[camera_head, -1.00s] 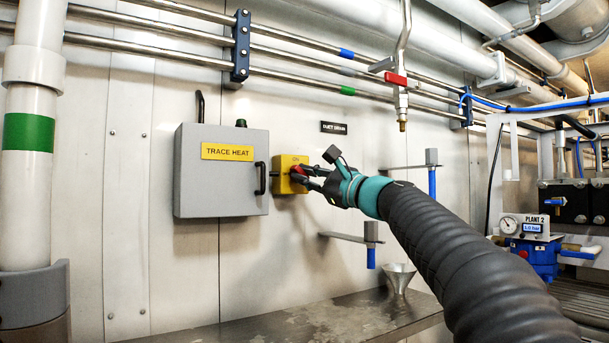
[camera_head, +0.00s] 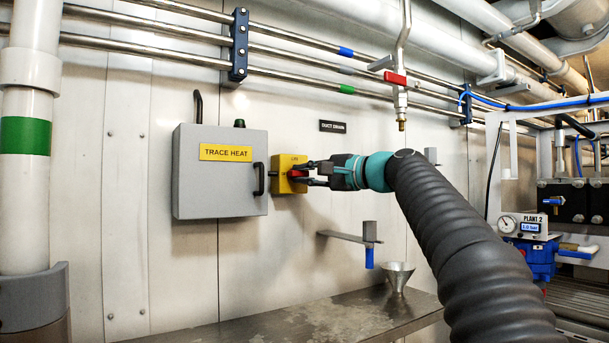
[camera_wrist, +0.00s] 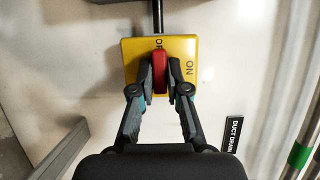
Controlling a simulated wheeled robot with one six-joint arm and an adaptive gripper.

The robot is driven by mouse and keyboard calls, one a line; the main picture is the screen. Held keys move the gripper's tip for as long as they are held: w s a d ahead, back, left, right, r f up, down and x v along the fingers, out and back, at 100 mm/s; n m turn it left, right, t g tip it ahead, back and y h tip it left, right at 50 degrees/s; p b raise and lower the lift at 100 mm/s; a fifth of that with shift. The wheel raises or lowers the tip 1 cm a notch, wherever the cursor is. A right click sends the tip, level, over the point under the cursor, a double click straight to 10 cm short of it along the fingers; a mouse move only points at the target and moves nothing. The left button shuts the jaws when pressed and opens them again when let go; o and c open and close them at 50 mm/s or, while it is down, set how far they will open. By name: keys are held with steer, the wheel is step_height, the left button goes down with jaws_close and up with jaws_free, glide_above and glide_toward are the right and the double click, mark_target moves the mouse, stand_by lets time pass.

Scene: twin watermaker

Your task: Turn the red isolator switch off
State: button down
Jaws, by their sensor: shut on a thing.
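The red isolator switch is a red handle (camera_wrist: 159,72) on a yellow box (camera_wrist: 185,46) fixed to the wall. In the wrist view the lettering "ON" shows at the box's right, and other lettering by the handle's upper end is partly hidden. In the head view the yellow box (camera_head: 283,186) sits just right of the grey trace heat cabinet, with the red handle (camera_head: 296,174) at its front. My gripper (camera_wrist: 159,84) is shut on the handle, one finger on each side. In the head view my gripper (camera_head: 306,174) reaches it from the right.
The grey TRACE HEAT cabinet (camera_head: 220,185) with a black handle stands close left of the switch. A bracket (camera_head: 345,237) and a funnel (camera_head: 397,275) are below my arm. A red-handled valve (camera_head: 395,79) hangs above it. A steel bench (camera_head: 330,315) runs below.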

steer(key=shift+f, duration=0.1)
stand_by(0.4)
steer(key=c, duration=1.2)
jaws_free()
steer(key=shift+a, duration=0.15)
steer(key=shift+o, duration=0.2)
steer(key=shift+s+d, duration=0.1)
steer(key=shift+d, duration=0.1)
steer(key=shift+s+d, duration=0.15)
steer(key=shift+d, duration=0.15)
steer(key=v, duration=1.1)
steer(key=shift+s, duration=0.1)
